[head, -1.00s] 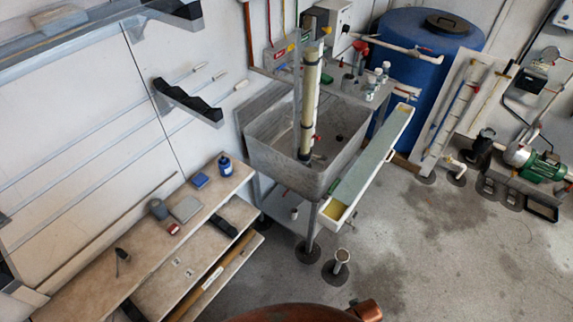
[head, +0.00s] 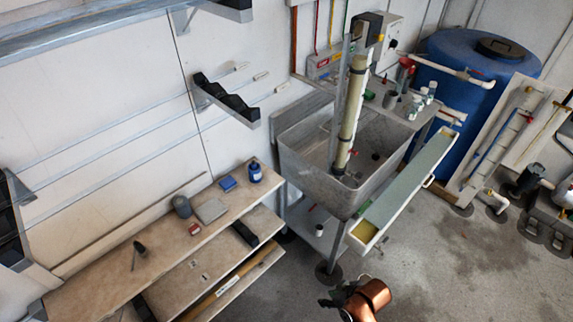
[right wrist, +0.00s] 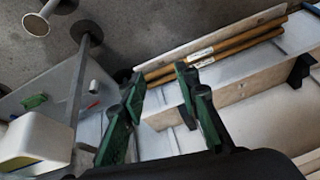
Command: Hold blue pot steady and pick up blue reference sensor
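A small blue bottle-like pot (head: 255,172) with a pale label stands upright at the far right end of the top shelf in the head view. A flat blue block (head: 228,184) lies just left of it; I cannot tell whether it is the blue reference sensor. My right gripper (head: 336,301) is at the bottom of the head view, over the floor and apart from both. In the right wrist view my right gripper (right wrist: 158,90) has its green and black fingers spread, with nothing between them. My left gripper is not in view.
The stepped shelf (head: 110,262) also holds a grey cup (head: 182,206), a grey flat block (head: 211,210) and a small red item (head: 195,229). A grey sink (head: 365,190) with a vertical tube and a long white trough (head: 408,188) stand right of it. The floor in front is clear.

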